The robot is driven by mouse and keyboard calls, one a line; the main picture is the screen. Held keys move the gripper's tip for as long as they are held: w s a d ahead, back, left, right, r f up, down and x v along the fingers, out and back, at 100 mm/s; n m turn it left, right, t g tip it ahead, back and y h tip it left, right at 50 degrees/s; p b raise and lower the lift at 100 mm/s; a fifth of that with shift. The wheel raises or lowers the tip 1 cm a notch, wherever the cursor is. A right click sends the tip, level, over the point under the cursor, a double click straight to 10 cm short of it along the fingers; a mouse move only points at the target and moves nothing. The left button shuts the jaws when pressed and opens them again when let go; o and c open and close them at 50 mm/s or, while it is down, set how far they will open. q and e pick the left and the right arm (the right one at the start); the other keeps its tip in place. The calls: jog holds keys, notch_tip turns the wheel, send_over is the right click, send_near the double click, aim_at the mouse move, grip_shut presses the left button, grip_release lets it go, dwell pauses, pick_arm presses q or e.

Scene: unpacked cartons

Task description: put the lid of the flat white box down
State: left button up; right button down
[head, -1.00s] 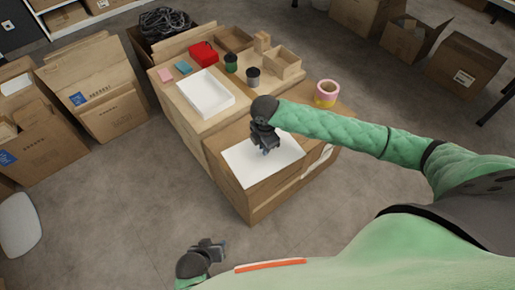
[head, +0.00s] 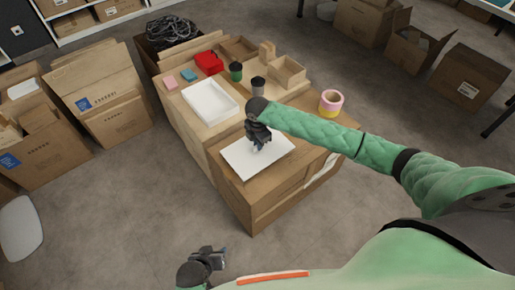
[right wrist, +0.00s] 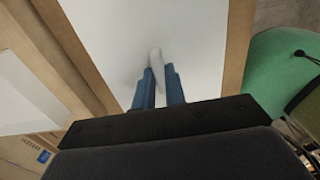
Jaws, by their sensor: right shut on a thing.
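The flat white box (head: 211,100) stands open on the larger, higher carton, and looks empty inside. Its white lid (head: 270,160) is a flat panel over the top of the lower, nearer carton, in front of the box. I cannot tell whether the lid touches that carton. My right gripper (head: 260,145) is above the lid. In the right wrist view its blue fingers (right wrist: 159,88) are shut on a narrow white grip on the lid (right wrist: 120,35). My left gripper (head: 220,257) is low at the bottom of the head view, away from the cartons; its jaws are unclear.
The lower carton (head: 275,205) has bare top around the lid. A pink and yellow tape roll (head: 330,103) stands at its right. Open cartons (head: 115,110) stand left.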

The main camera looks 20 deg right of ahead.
jog(key=shift+w+f, duration=0.3)
jog(key=shift+w, duration=0.05)
jog(key=shift+f, duration=0.3)
notch_tip(320, 180, down, 3)
jog(key=shift+f, duration=0.1)
pick_arm(q)
jog(key=shift+r, duration=0.55)
pick_arm(e)
jog(key=c, duration=1.5)
grip_release()
jog(key=shift+f, duration=0.15)
jog(key=shift+o, duration=0.2)
